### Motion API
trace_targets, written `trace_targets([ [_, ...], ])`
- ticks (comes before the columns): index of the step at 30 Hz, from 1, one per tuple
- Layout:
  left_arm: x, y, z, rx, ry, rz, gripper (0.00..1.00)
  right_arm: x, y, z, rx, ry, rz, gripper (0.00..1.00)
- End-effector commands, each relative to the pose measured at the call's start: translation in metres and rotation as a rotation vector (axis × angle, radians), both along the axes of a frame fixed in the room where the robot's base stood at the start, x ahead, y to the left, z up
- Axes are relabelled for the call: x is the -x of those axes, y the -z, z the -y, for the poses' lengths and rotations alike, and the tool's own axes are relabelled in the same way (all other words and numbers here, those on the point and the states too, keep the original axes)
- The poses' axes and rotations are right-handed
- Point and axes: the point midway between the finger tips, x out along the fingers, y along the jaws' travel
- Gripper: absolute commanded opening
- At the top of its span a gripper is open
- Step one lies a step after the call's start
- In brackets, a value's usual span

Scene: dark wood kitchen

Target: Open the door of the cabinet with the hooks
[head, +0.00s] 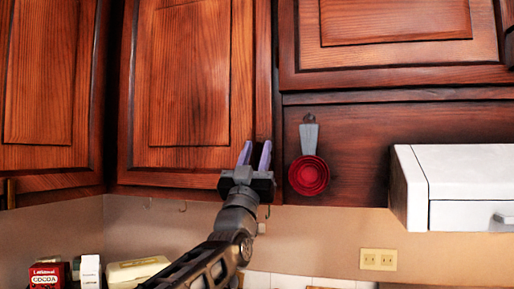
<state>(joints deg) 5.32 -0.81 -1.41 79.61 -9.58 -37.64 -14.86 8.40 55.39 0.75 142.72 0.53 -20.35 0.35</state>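The cabinet with the hooks has a reddish-brown wood door (190,75) in the upper middle of the head view. The door looks shut, and I see no handle on it. Small hooks (183,207) hang under this cabinet. My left gripper (256,153) points up at the door's lower right corner. Its two purple fingers are apart, with wood showing between them. I cannot tell whether they touch the door. The gripper hides part of the cabinet's bottom edge. My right gripper is out of view.
Red measuring cups (309,175) hang on the wood panel just right of my gripper. A white box-shaped appliance (460,175) juts out at the right. Another cabinet door (48,75) is at the left. A cocoa box (48,275) and containers stand below left.

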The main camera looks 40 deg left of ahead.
Motion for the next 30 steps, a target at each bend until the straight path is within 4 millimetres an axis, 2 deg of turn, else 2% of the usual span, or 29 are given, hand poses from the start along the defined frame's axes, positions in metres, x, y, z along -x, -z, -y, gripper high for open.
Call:
trace_targets([
  [4,0.0001,0.0008,0.0,0.0,0.0,0.0,0.31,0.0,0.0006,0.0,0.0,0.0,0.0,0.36],
  [15,0.0001,0.0008,0.0003,0.0,0.0,0.0,0.01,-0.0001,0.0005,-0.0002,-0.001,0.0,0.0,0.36],
  [30,0.0001,0.0008,0.0003,0.0,0.0,0.0,0.0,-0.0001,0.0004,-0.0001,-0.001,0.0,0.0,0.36],
])
